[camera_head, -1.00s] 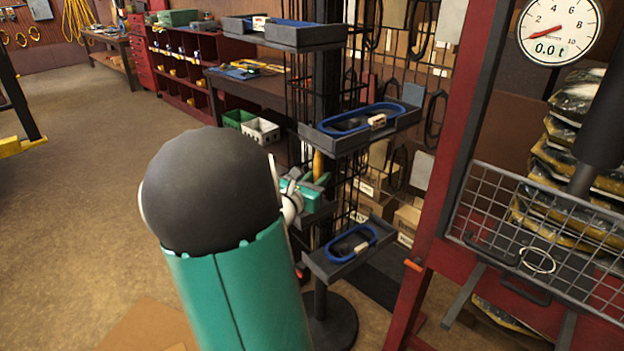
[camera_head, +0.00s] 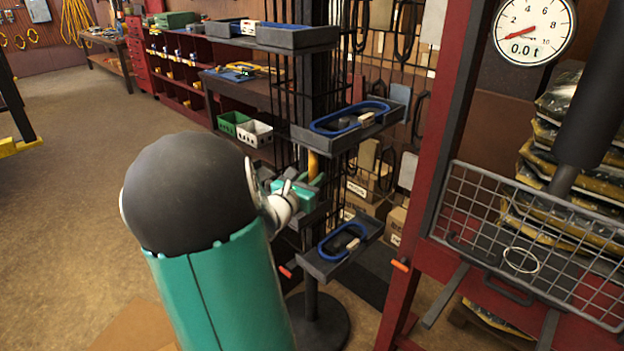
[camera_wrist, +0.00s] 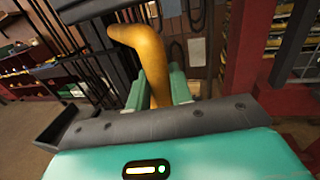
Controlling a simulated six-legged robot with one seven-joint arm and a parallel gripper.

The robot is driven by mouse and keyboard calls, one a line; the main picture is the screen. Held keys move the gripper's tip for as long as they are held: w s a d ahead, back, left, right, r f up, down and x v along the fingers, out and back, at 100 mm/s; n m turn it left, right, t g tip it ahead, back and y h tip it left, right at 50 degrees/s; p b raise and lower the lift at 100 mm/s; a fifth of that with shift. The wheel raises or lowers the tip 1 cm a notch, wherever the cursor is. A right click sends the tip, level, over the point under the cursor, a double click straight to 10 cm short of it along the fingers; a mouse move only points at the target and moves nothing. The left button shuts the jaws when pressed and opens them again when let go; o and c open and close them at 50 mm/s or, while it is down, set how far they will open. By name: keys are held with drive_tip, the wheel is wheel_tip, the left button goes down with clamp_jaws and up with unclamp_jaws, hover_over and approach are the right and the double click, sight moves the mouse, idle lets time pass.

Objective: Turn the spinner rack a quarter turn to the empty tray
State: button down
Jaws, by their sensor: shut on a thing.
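The spinner rack is a dark upright post (camera_head: 312,305) on a round base (camera_head: 325,325), with dark trays at several heights. An upper tray (camera_head: 300,36), a middle tray (camera_head: 342,140) and a lower tray (camera_head: 335,262) stick out; the middle and lower ones hold blue loops. My gripper (camera_head: 308,186) is at the post, between the middle and lower trays, partly hidden by my arm. It is shut on a yellow-orange handle (camera_head: 313,165), which stands between the fingers in the wrist view (camera_wrist: 150,60). A tray behind my gripper is mostly hidden; I cannot tell whether it is empty.
A red frame (camera_head: 440,150) with a dial gauge (camera_head: 534,32) and wire basket (camera_head: 530,245) stands close on the right. A workbench (camera_head: 255,95) with green and white bins (camera_head: 255,132) is behind. Open floor (camera_head: 70,210) lies to the left.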

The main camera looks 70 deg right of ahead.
drive_tip(key=shift+s+d, duration=0.15)
drive_tip(key=shift+s, duration=0.35)
drive_tip(key=c, duration=1.3)
unclamp_jaws()
drive_tip(key=shift+s+d, duration=0.1)
drive_tip(key=shift+w, duration=0.3)
drive_tip(key=v, duration=1.4)
